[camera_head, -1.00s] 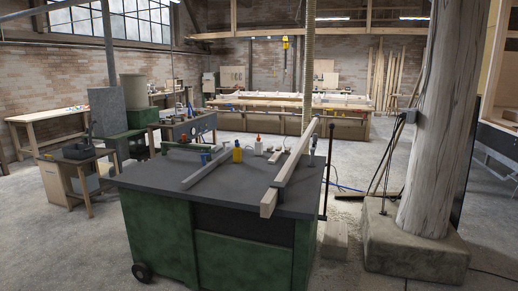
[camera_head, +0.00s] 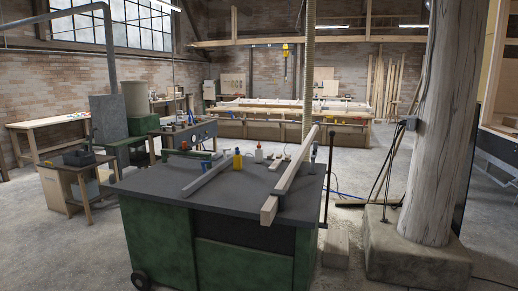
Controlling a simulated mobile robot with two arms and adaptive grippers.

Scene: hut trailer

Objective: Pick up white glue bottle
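The white glue bottle (camera_head: 258,153) has a red tip and stands upright at the far side of the dark top of a green wheeled cabinet (camera_head: 225,195). It is small in the view, and its lower part is hard to make out. A yellow bottle (camera_head: 237,160) stands just left of it. Neither of my grippers shows in the head view.
A grey bar (camera_head: 207,175) lies left of the bottles, and a long wooden beam (camera_head: 290,175) lies right of them. A thick post (camera_head: 440,130) on a concrete block stands at right. A small wooden table (camera_head: 75,180) stands at left. Floor shows on both sides.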

